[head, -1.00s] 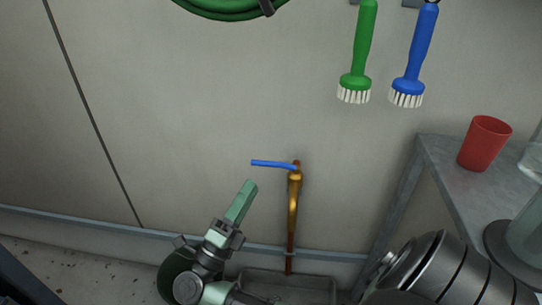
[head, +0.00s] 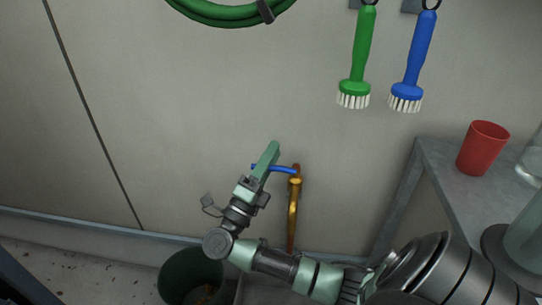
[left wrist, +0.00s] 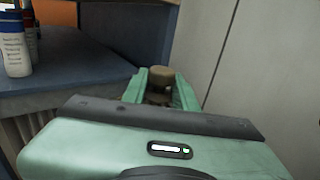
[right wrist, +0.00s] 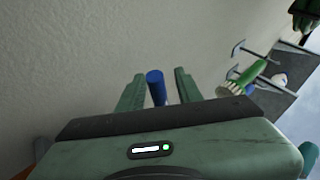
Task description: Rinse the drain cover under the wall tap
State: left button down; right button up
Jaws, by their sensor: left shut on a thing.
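The brass wall tap (head: 294,212) stands against the wall, with its blue lever (head: 284,170) pointing left. My right gripper (head: 268,160) is at the lever's free end. In the right wrist view its fingers are open, with the blue lever (right wrist: 155,88) between them and a gap on each side. No water shows at the tap. In the left wrist view my left gripper (left wrist: 162,92) is shut on a small brownish round piece (left wrist: 161,75), which looks like the drain cover; the fingers hide much of it. My left gripper is outside the head view.
A grey basin (head: 255,292) lies below the tap, partly behind my right arm. A dark green bucket (head: 182,268) stands left of it. A grey table (head: 440,165) with a red cup (head: 482,148) is at right. Green (head: 361,60) and blue (head: 413,60) brushes hang above.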

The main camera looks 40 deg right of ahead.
grip_shut()
dwell(1.3)
